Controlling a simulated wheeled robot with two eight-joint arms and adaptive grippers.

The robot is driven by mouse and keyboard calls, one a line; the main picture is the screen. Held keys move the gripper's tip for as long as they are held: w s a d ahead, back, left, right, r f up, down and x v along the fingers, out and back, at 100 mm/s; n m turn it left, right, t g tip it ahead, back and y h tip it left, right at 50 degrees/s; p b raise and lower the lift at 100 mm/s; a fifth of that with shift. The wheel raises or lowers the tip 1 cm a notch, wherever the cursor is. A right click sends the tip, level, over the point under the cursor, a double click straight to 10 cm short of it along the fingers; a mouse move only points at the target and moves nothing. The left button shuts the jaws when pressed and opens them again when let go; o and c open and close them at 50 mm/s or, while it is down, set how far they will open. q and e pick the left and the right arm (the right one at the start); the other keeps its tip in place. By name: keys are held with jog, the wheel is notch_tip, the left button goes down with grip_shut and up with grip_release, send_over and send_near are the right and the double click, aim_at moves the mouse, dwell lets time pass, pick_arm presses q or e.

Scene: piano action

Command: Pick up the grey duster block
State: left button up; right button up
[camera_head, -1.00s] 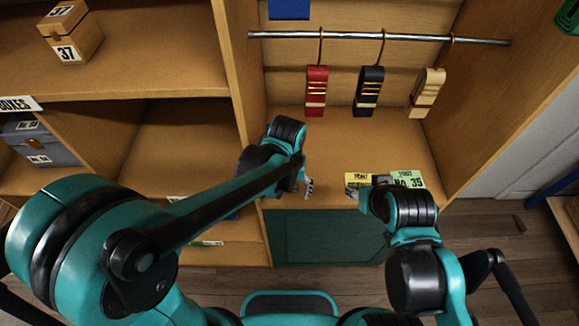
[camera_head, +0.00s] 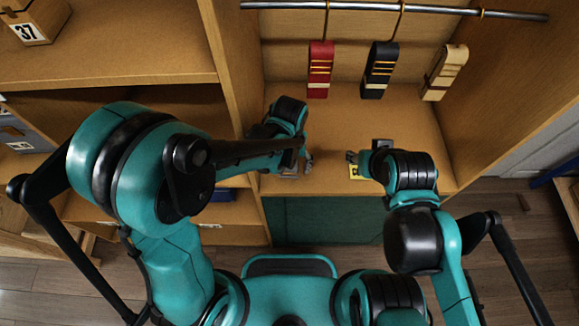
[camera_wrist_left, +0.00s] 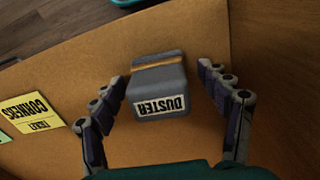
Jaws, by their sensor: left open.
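The grey duster block (camera_wrist_left: 157,75), with a white label reading DUSTER and a tan band, lies on the wooden shelf in the left wrist view. It sits between the spread fingers of my left gripper (camera_wrist_left: 163,112), with gaps on both sides. The gripper is open and empty. In the head view my left gripper (camera_head: 298,165) is low over the cubby floor, and I cannot make out the block there. My right gripper (camera_head: 366,151) is over the same shelf to the right. Its finger opening is unclear.
A yellow card (camera_wrist_left: 33,118) lies beside the block, near my right gripper in the head view. Red (camera_head: 320,70), dark blue (camera_head: 380,70) and cream (camera_head: 445,73) pieces hang from a metal rail (camera_head: 400,8). A wooden divider (camera_head: 232,60) stands left. The rear shelf floor is clear.

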pick_arm(q)
jog(key=shift+s+f, duration=0.1)
jog(key=shift+f, duration=0.05)
jog(key=c, duration=1.3)
notch_tip(320, 180, up, 5)
jog(key=shift+f+p, duration=0.2)
jog(key=shift+p, duration=0.75)
jog(key=s+d+r+p, duration=0.1)
jog(key=s+d+r, duration=0.1)
jog(key=s, duration=0.3)
jog(key=s+d+r+p, duration=0.1)
jog(key=s+d+r, duration=0.1)
jog(key=s+r, duration=0.2)
jog(key=shift+s+d+r, duration=0.2)
jog(key=shift+s+d, duration=0.2)
jog(key=shift+s, duration=0.45)
